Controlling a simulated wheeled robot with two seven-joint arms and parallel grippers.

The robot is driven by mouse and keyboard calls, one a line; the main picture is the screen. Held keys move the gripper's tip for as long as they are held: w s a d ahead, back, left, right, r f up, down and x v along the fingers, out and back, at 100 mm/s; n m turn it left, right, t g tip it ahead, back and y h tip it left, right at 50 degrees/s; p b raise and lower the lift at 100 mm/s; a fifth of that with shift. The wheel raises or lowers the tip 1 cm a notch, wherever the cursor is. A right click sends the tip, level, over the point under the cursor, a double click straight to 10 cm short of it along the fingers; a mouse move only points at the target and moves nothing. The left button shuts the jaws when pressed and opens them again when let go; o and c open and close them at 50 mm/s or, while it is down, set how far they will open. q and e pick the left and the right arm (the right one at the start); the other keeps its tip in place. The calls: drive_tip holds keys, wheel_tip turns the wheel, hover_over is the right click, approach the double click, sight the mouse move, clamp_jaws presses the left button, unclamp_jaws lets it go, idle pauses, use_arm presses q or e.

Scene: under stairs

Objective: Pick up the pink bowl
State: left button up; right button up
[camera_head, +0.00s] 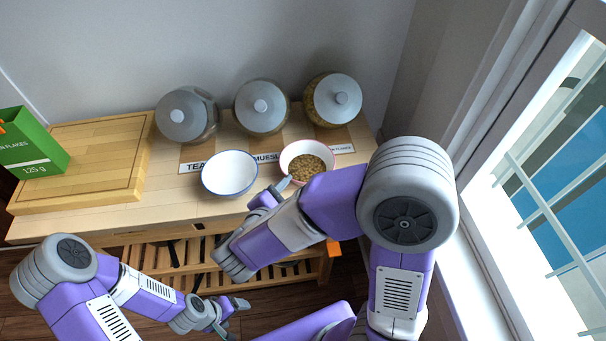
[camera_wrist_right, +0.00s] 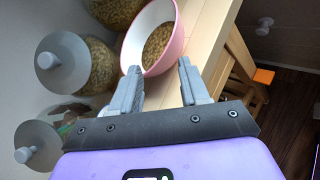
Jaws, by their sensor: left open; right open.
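The pink bowl (camera_head: 290,153) stands upright on the wooden cabinet top, with brown cereal inside. The right wrist view shows its pink outer wall (camera_wrist_right: 179,38) just beyond my right gripper (camera_wrist_right: 159,70). That gripper is open and empty, its two fingers apart at the bowl's near side. I cannot tell whether a finger touches the bowl. In the head view my right gripper (camera_head: 275,191) is at the bowl's front left, partly hidden by its own arm. My left gripper (camera_head: 233,318) is open and empty, low in front of the cabinet.
A white bowl with a blue rim (camera_head: 229,173) stands left of the pink bowl. Lidded jars (camera_head: 187,116) line the back by the wall. A cutting board (camera_head: 95,150) and green box (camera_head: 28,143) are at left. A window (camera_head: 560,170) is at right.

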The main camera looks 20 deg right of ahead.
drive_tip(key=shift+n+g+h, duration=0.3)
drive_tip(key=shift+g+h, duration=0.1)
drive_tip(key=shift+h, duration=0.1)
drive_tip(key=d, duration=0.3)
drive_tip(key=w+d+f+b, duration=0.1)
drive_tip(key=d, duration=0.2)
drive_tip(key=w+d, duration=0.1)
drive_tip(key=d, duration=0.3)
drive_tip(key=shift+w+d+f, duration=0.1)
drive_tip(key=shift+w+f, duration=0.15)
drive_tip(key=shift+f, duration=0.15)
clamp_jaws()
